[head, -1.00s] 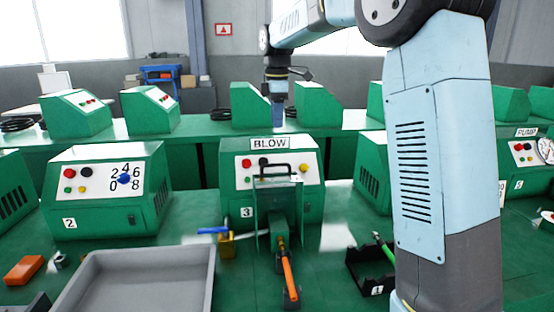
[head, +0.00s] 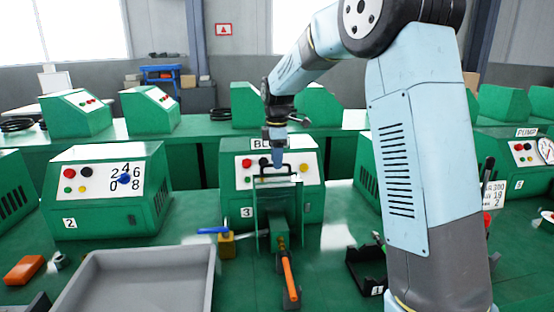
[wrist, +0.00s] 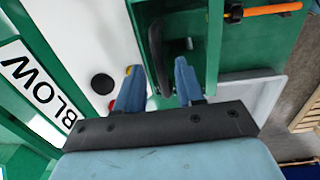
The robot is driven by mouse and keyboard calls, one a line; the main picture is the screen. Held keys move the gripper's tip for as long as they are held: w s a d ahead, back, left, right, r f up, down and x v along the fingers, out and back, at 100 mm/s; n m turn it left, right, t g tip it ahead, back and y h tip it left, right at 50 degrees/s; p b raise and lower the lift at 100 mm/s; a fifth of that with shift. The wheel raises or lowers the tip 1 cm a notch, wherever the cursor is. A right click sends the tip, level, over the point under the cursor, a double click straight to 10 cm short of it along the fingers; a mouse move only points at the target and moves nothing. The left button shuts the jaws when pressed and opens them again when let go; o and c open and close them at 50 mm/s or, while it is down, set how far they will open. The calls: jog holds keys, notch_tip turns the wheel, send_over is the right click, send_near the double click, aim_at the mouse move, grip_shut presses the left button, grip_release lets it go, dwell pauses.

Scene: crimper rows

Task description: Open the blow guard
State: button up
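The blow guard (head: 263,215) is a clear panel with green edges, standing upright in front of the green machine labelled BLOW (head: 230,180). A black bar handle (head: 292,166) is at its top. My gripper (head: 278,164) points down at the handle in the head view. In the wrist view, my gripper (wrist: 158,80) is open, with one blue finger on each side of the black handle (wrist: 156,45). I see gaps between fingers and handle. The BLOW label (wrist: 36,92) is at the left there. The gripper partly hides the label and handle in the head view.
An orange-handled lever (head: 289,278) sticks out in front of the guard. A blue-handled valve (head: 225,241) is left of it, and a black tray (head: 362,272) right. A grey bin (head: 140,285) is at front left. Machine 2 (head: 105,190) stands farther left.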

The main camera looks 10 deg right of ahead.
jog(key=shift+f, duration=0.2)
grip_shut()
dwell(0.3)
dwell(0.3)
